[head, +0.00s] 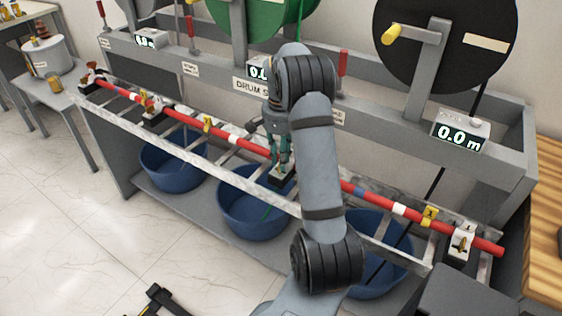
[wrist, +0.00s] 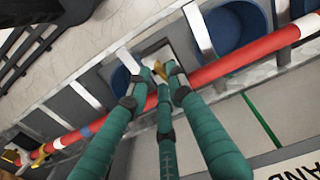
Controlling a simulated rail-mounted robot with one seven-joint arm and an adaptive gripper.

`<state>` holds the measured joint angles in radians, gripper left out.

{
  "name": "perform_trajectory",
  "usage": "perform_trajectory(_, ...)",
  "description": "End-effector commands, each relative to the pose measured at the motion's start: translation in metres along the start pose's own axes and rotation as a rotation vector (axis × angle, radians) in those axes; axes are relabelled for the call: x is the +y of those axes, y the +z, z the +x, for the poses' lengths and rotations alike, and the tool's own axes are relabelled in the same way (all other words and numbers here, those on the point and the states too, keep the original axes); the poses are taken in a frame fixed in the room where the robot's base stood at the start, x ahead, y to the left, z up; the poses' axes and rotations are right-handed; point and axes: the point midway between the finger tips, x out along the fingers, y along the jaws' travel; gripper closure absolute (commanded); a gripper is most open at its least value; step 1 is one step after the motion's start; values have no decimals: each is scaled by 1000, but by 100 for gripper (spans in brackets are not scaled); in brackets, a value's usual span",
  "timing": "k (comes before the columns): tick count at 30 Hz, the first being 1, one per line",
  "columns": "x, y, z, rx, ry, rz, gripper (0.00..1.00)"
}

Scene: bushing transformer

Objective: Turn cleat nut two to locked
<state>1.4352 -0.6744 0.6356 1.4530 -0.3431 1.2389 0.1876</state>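My gripper (head: 281,165) is low over the red cable, at a cleat (head: 282,177) on the tray near the middle. In the wrist view, its green fingers (wrist: 158,72) come together around a small yellow nut (wrist: 161,70) on that cleat. The fingertips sit close about the nut, but I cannot tell whether they grip it. The fingers hide most of the nut and cleat, so its turn position and any number do not show. The red cable (head: 368,194) runs along the ladder tray; it also shows in the wrist view (wrist: 238,66).
Other cleats are at the right end (head: 461,243), left of middle (head: 153,107) and far left (head: 92,76). Blue tubs (head: 250,215) stand below the tray. Cable drums (head: 445,50) and a meter reading 0.0 m (head: 459,135) are behind it. A wooden surface (head: 548,220) is at right.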

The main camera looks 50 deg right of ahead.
Motion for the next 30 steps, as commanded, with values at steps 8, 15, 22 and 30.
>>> perform_trajectory(8, 0, 0, 10, -1, -1, 1, 80)
perform_trajectory(15, 0, 0, 10, 0, -1, 1, 86)
perform_trajectory(22, 0, 0, 10, 0, -1, 1, 99)
perform_trajectory(30, 0, 0, 9, 1, -1, 1, 100)
